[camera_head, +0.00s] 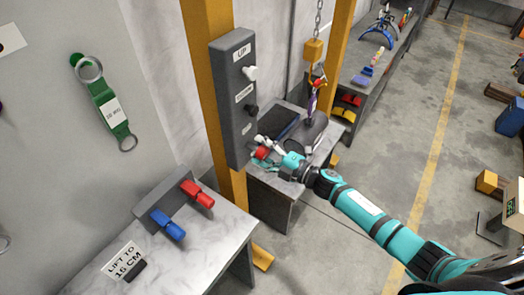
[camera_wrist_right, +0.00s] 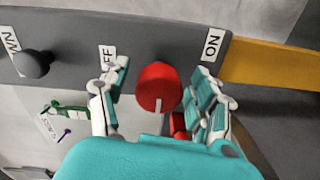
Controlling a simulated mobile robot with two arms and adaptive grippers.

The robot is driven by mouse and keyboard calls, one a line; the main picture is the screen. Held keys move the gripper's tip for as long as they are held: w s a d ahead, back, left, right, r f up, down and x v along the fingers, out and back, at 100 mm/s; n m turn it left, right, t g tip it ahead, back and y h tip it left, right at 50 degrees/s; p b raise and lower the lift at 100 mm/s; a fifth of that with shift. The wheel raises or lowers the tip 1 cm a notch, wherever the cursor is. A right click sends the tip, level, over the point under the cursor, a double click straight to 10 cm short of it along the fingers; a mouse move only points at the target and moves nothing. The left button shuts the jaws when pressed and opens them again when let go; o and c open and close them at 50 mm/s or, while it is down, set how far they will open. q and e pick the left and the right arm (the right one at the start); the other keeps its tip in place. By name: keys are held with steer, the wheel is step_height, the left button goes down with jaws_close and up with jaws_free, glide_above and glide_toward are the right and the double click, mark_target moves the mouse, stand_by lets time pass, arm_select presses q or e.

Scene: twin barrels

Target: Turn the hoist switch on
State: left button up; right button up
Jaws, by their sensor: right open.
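The hoist switch is a round red knob (camera_wrist_right: 158,86) on the grey control box (camera_head: 232,100), between the OFF label (camera_wrist_right: 107,54) and the ON label (camera_wrist_right: 212,46) in the right wrist view. A white mark on its face points down in that picture. My right gripper (camera_head: 268,151) is open at the box's lower end, with one finger on either side of the knob. I cannot tell whether the fingers touch it. The knob also shows as a small red spot (camera_head: 262,153) in the head view. My left gripper is out of view.
The box hangs on a yellow post (camera_head: 208,60) and carries a white UP button (camera_head: 249,73) and a black DOWN knob (camera_head: 251,109). A bench (camera_head: 225,250) with red and blue handles stands at lower left. A hoist hook (camera_head: 313,50) hangs behind.

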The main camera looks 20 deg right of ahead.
steer(key=v, duration=1.2)
steer(key=shift+f, duration=0.15)
